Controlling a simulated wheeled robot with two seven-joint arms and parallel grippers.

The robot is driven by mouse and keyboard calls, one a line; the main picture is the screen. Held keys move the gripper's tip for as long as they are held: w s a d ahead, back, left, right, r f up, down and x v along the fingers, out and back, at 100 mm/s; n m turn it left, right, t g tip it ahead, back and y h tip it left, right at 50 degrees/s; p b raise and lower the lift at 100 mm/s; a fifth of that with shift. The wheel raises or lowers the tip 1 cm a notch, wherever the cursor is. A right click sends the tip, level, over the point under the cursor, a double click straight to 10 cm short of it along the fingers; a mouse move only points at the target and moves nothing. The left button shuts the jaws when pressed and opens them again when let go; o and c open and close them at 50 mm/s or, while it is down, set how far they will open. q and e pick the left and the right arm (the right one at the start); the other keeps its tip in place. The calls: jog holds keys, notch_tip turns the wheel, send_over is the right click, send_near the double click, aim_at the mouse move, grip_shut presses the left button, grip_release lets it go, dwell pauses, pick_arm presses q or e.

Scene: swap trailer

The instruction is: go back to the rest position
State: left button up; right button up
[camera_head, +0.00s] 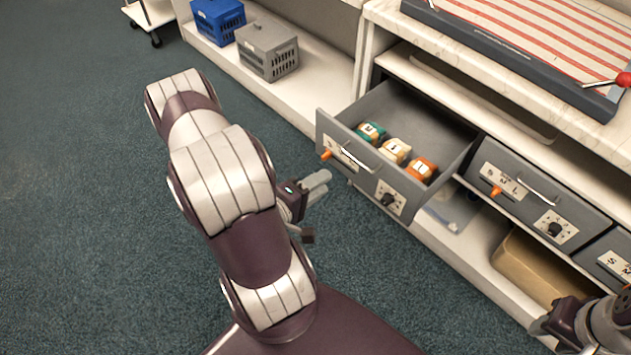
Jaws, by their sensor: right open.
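My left arm reaches up from the bottom and bends back. My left gripper (316,186) is beside the arm, over the carpet and left of the open drawer's front. I cannot make out whether its jaws are open. My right gripper (543,325) is at the bottom right, partly cut off by the frame. It is open, close to the lower shelf, and I see nothing held in it.
A tan bin (540,268) is below. Blue (217,19) and grey (267,50) crates stand on a shelf. The carpet at left is clear.

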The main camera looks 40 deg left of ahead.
pick_arm(q)
jog(key=shift+s+r, duration=0.1)
jog(key=shift+s, duration=0.45)
